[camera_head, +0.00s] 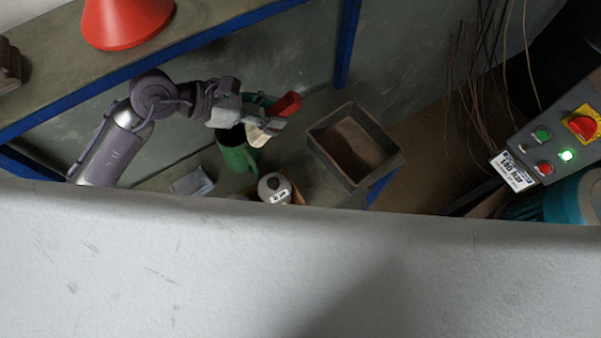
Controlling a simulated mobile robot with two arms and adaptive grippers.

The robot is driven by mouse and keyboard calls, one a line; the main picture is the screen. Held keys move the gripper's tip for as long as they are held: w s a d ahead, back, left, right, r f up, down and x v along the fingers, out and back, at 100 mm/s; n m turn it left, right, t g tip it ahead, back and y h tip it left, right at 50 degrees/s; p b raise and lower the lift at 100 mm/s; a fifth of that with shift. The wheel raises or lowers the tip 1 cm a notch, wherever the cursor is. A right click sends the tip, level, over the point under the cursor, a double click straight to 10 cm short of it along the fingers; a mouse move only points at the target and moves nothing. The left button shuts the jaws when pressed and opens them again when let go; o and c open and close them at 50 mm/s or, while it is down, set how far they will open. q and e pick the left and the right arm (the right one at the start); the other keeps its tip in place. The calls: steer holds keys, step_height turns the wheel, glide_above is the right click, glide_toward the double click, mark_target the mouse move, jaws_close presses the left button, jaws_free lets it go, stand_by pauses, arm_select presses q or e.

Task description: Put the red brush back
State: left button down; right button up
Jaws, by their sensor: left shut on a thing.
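The red brush (288,103) shows as a red piece at the end of my left gripper (268,115), whose arm reaches in from the left. The gripper is shut on the brush and holds it above the lower shelf. A pale, cream-coloured part hangs just below the fingers; I cannot tell whether it is the brush's bristles. A green cup-like container (238,157) with a dark opening stands just below and left of the gripper. The fingers partly hide the brush. My right gripper is not in view.
A brown open box (386,133) stands right of the gripper. A red cone (122,22) is on the upper shelf. A control panel (556,145) is at right. A large pale surface (200,265) blocks the foreground.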

arm_select(q)
steer(key=s+d+f+m+g+y+b, duration=0.1)
steer(key=d+f+m+g+y+b, duration=0.15)
steer(key=d+f, duration=0.45)
steer(key=m+g+y+b, duration=0.2)
steer(key=m+y, duration=0.1)
steer(key=m, duration=0.1)
glide_above(322, 186)
step_height(322, 186, down, 5)
steer(key=f+m+y, duration=0.1)
steer(key=f, duration=0.2)
steer(key=f+m+y, duration=0.1)
steer(key=f, duration=0.3)
steer(key=f+m+y, duration=0.1)
steer(key=f, duration=0.3)
steer(key=shift+w+a, duration=0.1)
steer(key=shift+a, duration=0.2)
steer(key=x, duration=0.2)
steer(key=p+x, duration=0.1)
steer(key=shift+w+a+f, duration=0.1)
steer(key=shift+a+f, duration=0.05)
steer(key=shift+a, duration=0.2)
steer(key=shift+f, duration=0.45)
steer(key=shift+f, duration=0.1)
